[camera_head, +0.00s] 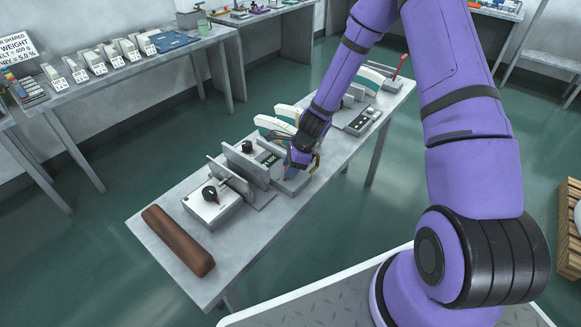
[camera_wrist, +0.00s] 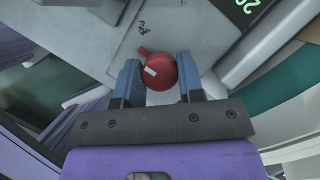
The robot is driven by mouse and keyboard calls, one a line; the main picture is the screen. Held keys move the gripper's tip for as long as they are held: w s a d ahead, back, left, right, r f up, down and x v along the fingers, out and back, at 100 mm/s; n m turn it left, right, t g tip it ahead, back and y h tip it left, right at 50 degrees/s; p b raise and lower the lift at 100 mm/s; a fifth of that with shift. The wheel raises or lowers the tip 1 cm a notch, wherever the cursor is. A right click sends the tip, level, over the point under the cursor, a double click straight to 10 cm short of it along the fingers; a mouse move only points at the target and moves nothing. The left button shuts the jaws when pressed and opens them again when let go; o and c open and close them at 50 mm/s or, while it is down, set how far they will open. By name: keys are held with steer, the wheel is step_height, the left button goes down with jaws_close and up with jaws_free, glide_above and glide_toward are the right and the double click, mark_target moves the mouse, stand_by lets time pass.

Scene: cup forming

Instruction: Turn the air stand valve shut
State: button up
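The red valve knob (camera_wrist: 160,71) has a short handle toward the upper left and a white mark on its face. It sits on a pale grey panel (camera_wrist: 158,30), the air stand's surface. My gripper (camera_wrist: 158,77) has one blue finger on each side of the knob, at about its level. The knob nearly fills the gap; whether both fingers press on it I cannot tell. In the head view my gripper (camera_head: 292,168) is low over a grey unit (camera_head: 290,184) mid-bench, and the knob is hidden there.
The narrow grey bench (camera_head: 165,222) holds a brown roll (camera_head: 178,240), a white box with a black knob (camera_head: 212,203), upright grey plates (camera_head: 247,166) close left of my gripper, and a small control box (camera_head: 362,118) beyond. The bench's near edge is mostly clear.

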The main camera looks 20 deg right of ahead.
steer(key=shift+n, duration=0.4)
steer(key=n+g, duration=0.1)
steer(key=n, duration=0.2)
steer(key=shift+w+n+g, duration=0.1)
steer(key=shift+n+g, duration=0.3)
steer(key=n, duration=0.2)
steer(key=n+g, duration=0.1)
steer(key=n, duration=0.1)
steer(key=shift+g+h, duration=0.3)
steer(key=n+g+h, duration=0.1)
steer(key=n, duration=0.4)
steer(key=shift+w, duration=0.1)
steer(key=n, duration=0.2)
steer(key=n+g+h, duration=0.1)
steer(key=n, duration=0.1)
steer(key=shift+a+h, duration=0.1)
steer(key=shift+h, duration=0.2)
steer(key=shift+n, duration=0.3)
steer(key=o, duration=0.9)
